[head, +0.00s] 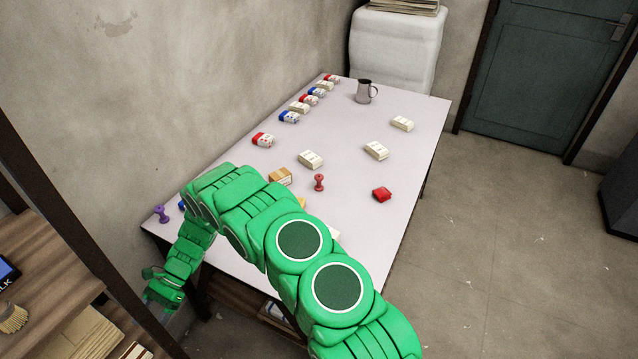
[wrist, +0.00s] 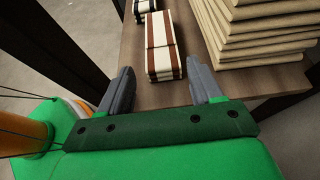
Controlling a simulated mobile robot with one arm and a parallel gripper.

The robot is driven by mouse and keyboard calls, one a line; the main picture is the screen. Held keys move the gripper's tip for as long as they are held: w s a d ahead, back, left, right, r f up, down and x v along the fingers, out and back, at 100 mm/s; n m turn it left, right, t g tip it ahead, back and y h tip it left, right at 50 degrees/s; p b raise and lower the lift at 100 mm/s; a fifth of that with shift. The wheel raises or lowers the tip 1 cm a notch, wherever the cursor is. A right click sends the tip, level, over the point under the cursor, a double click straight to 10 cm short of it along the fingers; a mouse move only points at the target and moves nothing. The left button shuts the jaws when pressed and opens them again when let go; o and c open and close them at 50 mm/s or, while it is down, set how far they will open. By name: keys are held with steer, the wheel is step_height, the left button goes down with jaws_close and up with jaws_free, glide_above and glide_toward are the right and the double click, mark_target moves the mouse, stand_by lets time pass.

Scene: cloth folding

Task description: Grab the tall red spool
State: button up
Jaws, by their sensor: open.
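The tall red spool (head: 319,183) stands upright on the white table (head: 345,225), near the table's middle, just right of my green arm. It does not show in the wrist view. My gripper (head: 160,285) hangs low at the left, beyond the table's near left corner and well away from the spool. In the wrist view the two grey fingers of my gripper (wrist: 165,90) are spread apart with nothing held between them. Past them lie a brown-and-white striped bundle (wrist: 164,48) and a stack of tan books or folders (wrist: 255,35) on a wooden shelf.
A purple spool (head: 161,214) stands at the table's left corner. A grey mug (head: 365,92) stands at the back. A wooden shelf unit (head: 50,265) is at the left.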

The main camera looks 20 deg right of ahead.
step_height(320, 180, up, 12)
steer(key=w+d+r+m+t+y, duration=0.1)
steer(key=w+d+m+t+y, duration=0.15)
steer(key=w+d, duration=0.35)
steer(key=w+d+r+m+t+y, duration=0.1)
steer(key=w+d+m+t, duration=0.2)
steer(key=w, duration=0.6)
steer(key=m+t+h, duration=0.6)
steer(key=m+t, duration=0.9)
steer(key=t, duration=0.1)
glide_above(318, 180)
steer(key=s+d, duration=0.3)
steer(key=s, duration=0.1)
steer(key=f, duration=0.5)
steer(key=shift+w+d+f+g, duration=0.25)
steer(key=shift+f, duration=0.6)
steer(key=shift+w+a+f, duration=0.1)
steer(key=shift+w+f, duration=0.05)
steer(key=shift+f, duration=0.05)
steer(key=shift+x, duration=1)
steer(key=x, duration=0.4)
steer(key=shift+w+r, duration=0.15)
steer(key=shift+r, duration=0.15)
steer(key=shift+w+a+f, duration=0.25)
steer(key=shift+w+f, duration=0.05)
steer(key=shift+w, duration=0.3)
